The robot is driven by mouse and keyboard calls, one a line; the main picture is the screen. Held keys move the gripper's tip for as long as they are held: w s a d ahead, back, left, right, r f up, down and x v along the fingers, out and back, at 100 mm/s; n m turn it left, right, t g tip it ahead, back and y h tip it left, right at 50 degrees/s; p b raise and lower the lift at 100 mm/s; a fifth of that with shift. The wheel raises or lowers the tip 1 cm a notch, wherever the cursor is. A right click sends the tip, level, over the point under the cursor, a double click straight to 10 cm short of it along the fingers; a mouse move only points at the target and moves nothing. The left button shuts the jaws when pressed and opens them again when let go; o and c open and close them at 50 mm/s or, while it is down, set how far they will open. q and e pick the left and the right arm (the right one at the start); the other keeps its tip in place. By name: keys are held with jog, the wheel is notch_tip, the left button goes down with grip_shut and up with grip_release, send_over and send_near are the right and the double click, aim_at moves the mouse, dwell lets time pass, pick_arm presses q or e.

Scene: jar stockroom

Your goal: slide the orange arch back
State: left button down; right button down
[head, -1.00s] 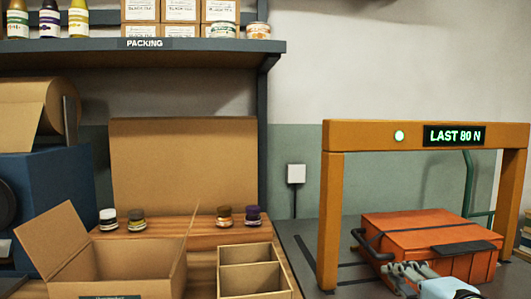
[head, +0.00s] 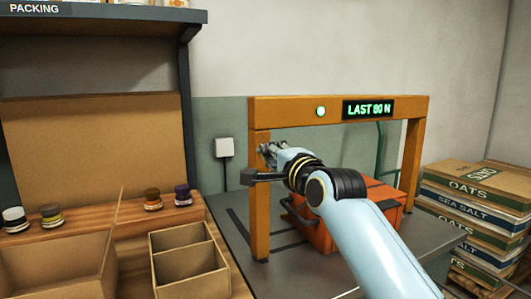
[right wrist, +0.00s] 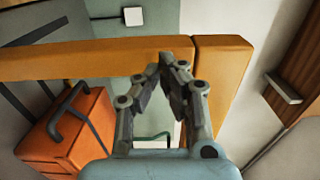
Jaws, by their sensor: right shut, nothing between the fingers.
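The orange arch (head: 335,108) stands on a grey table, with two posts and a top beam carrying a green lamp and a display reading "LAST 80 N". My right gripper (head: 266,150) is shut and empty at the upper part of the arch's left post. In the right wrist view, the picture is rolled, and the gripper's fingertips (right wrist: 166,62) overlap the post (right wrist: 80,60) close to its joint with the beam (right wrist: 220,75). I cannot tell whether they touch it. My right arm hides part of the space under the arch. My left gripper is not in view.
An orange-red case (head: 322,238) with a dark handle lies under the arch, partly behind my arm. A white wall socket (head: 224,147) is left of the arch. Stacked sacks (head: 470,205) stand at right. Open cartons (head: 185,235) and small jars are at left.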

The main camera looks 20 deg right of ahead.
jog(key=shift+w, duration=1)
